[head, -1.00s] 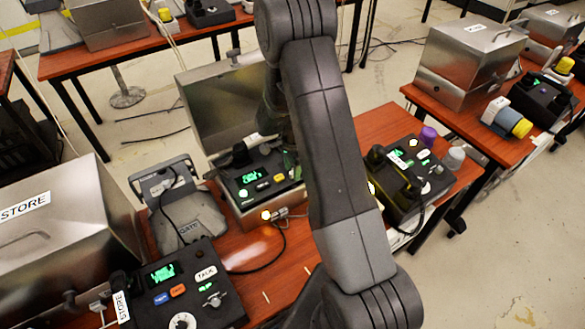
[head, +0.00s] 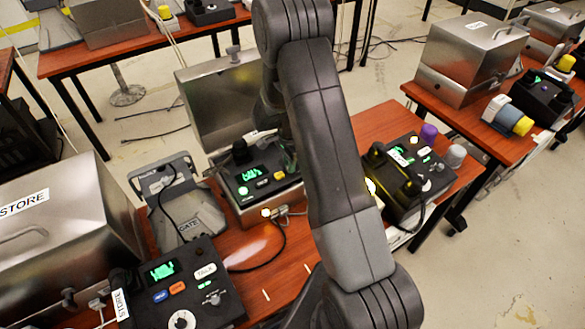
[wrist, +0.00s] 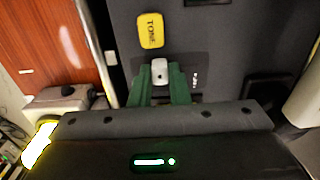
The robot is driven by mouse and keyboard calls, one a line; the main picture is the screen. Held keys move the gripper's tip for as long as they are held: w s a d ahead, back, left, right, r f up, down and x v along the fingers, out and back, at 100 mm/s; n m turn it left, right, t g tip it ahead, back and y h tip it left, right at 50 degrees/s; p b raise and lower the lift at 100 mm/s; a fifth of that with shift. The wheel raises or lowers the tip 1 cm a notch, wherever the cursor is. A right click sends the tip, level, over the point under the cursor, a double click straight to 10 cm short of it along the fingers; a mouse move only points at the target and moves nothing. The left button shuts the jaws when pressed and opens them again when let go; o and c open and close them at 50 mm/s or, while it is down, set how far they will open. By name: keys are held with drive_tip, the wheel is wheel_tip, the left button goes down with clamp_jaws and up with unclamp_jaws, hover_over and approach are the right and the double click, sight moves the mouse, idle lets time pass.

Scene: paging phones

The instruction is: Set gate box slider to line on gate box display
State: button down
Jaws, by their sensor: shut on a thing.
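The gate box slider (wrist: 159,72) shows in the wrist view as a small light-grey knob on the black panel, below the yellow TONE button (wrist: 150,31). My gripper (wrist: 161,88) has its green fingers closed on either side of the knob, shut on it. In the head view my own arm mostly hides the gripper and slider.
The GATE stand (head: 190,222) is left of the box. The STORE box (head: 195,285) is at the near left; another black box (head: 425,165) is at the right. A cable (head: 272,262) curves over the table. A lit yellow lamp (wrist: 38,146) is near my gripper.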

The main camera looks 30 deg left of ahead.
sight(282, 161)
drive_tip(key=a, duration=0.1)
drive_tip(key=w+a, duration=0.1)
drive_tip(key=w+a+b, duration=0.1)
drive_tip(key=shift+a+f, duration=0.1)
drive_tip(key=shift+a, duration=0.25)
drive_tip(key=shift+a+r, duration=0.15)
drive_tip(key=shift+r, duration=0.05)
drive_tip(key=c, duration=1.4)
unclamp_jaws()
drive_tip(key=shift+a, duration=0.1)
drive_tip(key=shift+o, duration=0.2)
wheel_tip(282, 161, up, 14)
drive_tip(key=b, duration=0.2)
drive_tip(key=shift+f, duration=0.15)
drive_tip(key=shift+f, duration=0.1)
